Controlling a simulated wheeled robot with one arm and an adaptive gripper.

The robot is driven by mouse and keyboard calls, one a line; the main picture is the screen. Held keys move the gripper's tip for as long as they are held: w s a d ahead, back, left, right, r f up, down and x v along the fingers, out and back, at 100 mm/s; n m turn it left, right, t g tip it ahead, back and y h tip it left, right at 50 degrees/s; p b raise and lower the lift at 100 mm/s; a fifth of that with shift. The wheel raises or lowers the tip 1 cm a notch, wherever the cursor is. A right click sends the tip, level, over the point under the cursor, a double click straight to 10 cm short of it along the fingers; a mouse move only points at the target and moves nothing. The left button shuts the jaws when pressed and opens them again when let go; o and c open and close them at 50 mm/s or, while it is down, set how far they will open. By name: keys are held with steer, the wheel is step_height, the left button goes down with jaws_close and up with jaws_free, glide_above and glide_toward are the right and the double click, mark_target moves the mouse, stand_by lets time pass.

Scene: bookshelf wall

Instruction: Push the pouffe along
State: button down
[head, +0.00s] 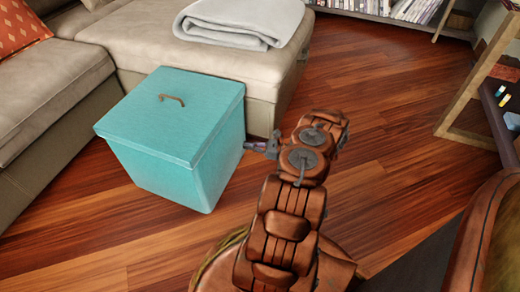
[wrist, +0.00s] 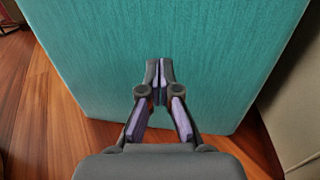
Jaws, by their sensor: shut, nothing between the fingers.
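The pouffe (head: 165,130) is a teal, box-shaped piece with a lid and a small brown handle on top. It stands upright on the wooden floor at the left of the head view, close to the sofa. My gripper (head: 250,146) is at its right side, low beside the side face. In the wrist view the teal side (wrist: 220,50) fills most of the picture. My gripper (wrist: 159,75) is shut and empty there, with its fingertips pointing at that face. I cannot tell whether the tips touch it.
A beige sofa (head: 60,75) runs along the left and behind the pouffe, with a folded grey blanket (head: 240,20) on it. Shelves with books (head: 400,8) stand at the back. A wooden-framed shelf (head: 475,90) stands at the right. The wooden floor (head: 370,85) between is clear.

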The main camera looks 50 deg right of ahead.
mark_target(229, 142)
steer(key=shift+b+x, duration=1.1)
steer(key=shift+x, duration=1.85)
steer(key=shift+w, duration=0.1)
